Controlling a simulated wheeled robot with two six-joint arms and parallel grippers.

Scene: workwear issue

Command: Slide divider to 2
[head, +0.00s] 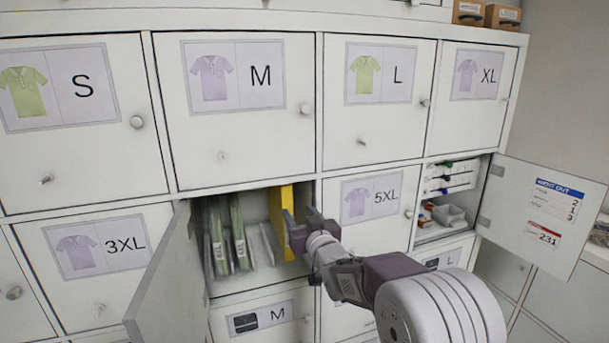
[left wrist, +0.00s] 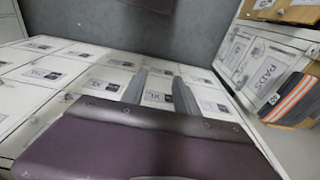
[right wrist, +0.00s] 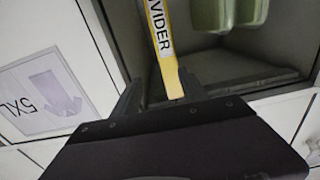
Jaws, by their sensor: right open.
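The yellow divider (head: 276,219) stands upright in the open compartment in the middle of the cabinet in the head view. In the right wrist view its front edge, lettered "VIDER" (right wrist: 163,40), shows between my fingers. My right gripper (head: 297,228) is open at the compartment's front, with its fingers (right wrist: 160,90) on either side of the divider's lower end. Whether they touch it I cannot tell. Green garment packs (head: 227,235) stand to the left of the divider. My left gripper (left wrist: 158,88) is open and empty in the left wrist view, and is out of the head view.
The compartment's open door (head: 163,280) swings out at its left. Another door (head: 545,215), with a "WENT OUT" list, stands open at the right beside a compartment of small items (head: 448,205). Closed size-labelled doors surround the open compartment. A grey pack (head: 266,243) leans left of the divider.

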